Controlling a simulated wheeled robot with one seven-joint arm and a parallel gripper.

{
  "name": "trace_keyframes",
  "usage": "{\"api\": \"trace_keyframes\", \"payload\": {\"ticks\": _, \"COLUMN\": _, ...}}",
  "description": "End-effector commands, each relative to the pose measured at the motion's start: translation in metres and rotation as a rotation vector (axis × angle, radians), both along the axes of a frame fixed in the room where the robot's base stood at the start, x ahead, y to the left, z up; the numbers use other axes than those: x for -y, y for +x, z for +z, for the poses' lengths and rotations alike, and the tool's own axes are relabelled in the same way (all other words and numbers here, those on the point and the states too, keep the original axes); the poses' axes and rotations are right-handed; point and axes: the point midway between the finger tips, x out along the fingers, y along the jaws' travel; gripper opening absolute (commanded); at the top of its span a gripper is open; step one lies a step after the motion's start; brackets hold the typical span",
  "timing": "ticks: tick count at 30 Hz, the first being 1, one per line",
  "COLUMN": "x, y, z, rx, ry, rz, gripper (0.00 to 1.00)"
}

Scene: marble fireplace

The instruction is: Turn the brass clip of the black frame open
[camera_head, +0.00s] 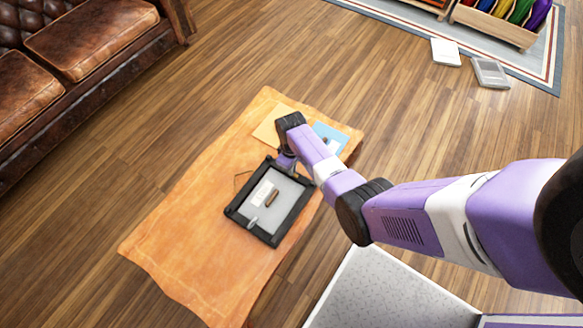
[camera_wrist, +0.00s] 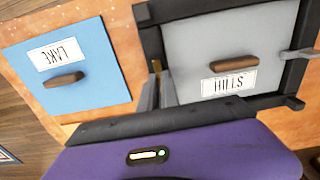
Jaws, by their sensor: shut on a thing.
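The black frame (camera_head: 250,229) lies face down on the orange cloth, and its rim also shows in the wrist view (camera_wrist: 150,44). Its grey back panel (camera_wrist: 199,64) carries a HILLS label and a brown handle. The brass clip (camera_wrist: 157,66) is a small sliver at the frame's edge, mostly hidden between my fingertips. My gripper (camera_wrist: 158,88) is shut on it; in the head view my gripper (camera_head: 284,161) is at the frame's far edge, partly hidden by my arm. A silver-grey clip (camera_wrist: 298,54) lies across the opposite edge and also shows in the head view (camera_head: 252,222).
A blue panel (camera_wrist: 95,92) with a LAKE label and brown handle lies beside the frame. A yellow sheet (camera_head: 268,126) lies near it on the orange cloth (camera_head: 185,240). A leather sofa (camera_head: 90,40) stands at upper left. The cloth's near-left part is clear.

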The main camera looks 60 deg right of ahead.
Motion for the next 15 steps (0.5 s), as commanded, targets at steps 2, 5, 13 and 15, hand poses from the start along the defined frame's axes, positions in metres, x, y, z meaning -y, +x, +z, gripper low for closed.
{"api": "trace_keyframes", "payload": {"ticks": 2, "x": 0.0001, "y": 0.0011, "z": 0.0004, "rx": 0.002, "ry": -0.001, "rz": 0.000, "gripper": 0.00}}
{"api": "trace_keyframes", "payload": {"ticks": 5, "x": 0.0001, "y": 0.0012, "z": 0.0004, "rx": 0.003, "ry": -0.001, "rz": 0.000, "gripper": 0.00}}
{"api": "trace_keyframes", "payload": {"ticks": 13, "x": 0.0001, "y": 0.0007, "z": 0.0002, "rx": 0.001, "ry": -0.001, "rz": -0.001, "gripper": 0.28}}
{"api": "trace_keyframes", "payload": {"ticks": 15, "x": 0.0000, "y": 0.0006, "z": 0.0002, "rx": 0.001, "ry": -0.001, "rz": -0.001, "gripper": 0.28}}
